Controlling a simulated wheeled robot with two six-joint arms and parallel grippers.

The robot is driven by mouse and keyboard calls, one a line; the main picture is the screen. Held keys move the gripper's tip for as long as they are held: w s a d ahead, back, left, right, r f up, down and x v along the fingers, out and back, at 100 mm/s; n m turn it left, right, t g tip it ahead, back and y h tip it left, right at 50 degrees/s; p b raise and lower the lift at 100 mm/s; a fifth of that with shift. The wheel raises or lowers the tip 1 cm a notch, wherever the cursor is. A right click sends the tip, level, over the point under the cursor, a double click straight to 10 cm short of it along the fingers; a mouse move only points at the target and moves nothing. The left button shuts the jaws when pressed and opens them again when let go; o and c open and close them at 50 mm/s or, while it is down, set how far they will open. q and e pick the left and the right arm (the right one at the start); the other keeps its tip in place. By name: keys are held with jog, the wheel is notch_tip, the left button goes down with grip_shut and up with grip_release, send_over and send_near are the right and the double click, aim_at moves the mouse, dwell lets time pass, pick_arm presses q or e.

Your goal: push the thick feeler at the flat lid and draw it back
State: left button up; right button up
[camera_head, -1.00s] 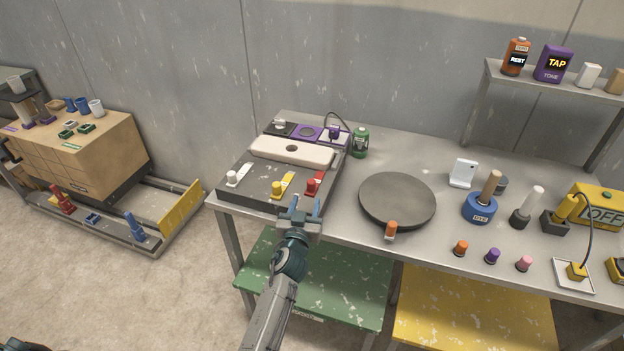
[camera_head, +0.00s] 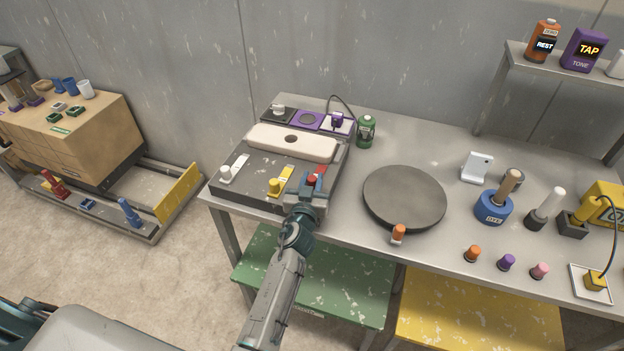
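A dark fixture (camera_head: 228,190) on the left of the table carries a cream flat bar with a dark hole (camera_head: 291,143), which looks like the flat lid. Three sliding feelers with knobs face it: a white one (camera_head: 234,169), a yellow one (camera_head: 281,182) and a red one (camera_head: 312,181). I cannot tell by thickness which is the thick one.
Behind the bar are a purple plate (camera_head: 306,121) and a corded purple plug (camera_head: 337,120), with a green canister (camera_head: 366,132) beside them. A dark round turntable (camera_head: 405,198) stands to the right with an orange knob (camera_head: 398,233). Between fixture and turntable the table is clear.

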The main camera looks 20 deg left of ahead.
pick_arm(q)
jog(key=c, duration=0.3)
grip_shut()
jog(key=shift+s+f, duration=0.1)
jog(key=shift+s, duration=0.15)
jog(key=s, duration=0.3)
jog(key=shift+s+a, duration=0.1)
jog(key=shift+s, duration=0.55)
jog(key=shift+w+f, duration=0.1)
jog(key=o, duration=0.8)
grip_release()
jog(key=shift+o, duration=0.2)
pick_arm(e)
jog(key=shift+w+a+r, duration=0.1)
jog(key=shift+w+a, duration=0.15)
jog(key=shift+w, duration=0.4)
jog(key=shift+d, duration=0.1)
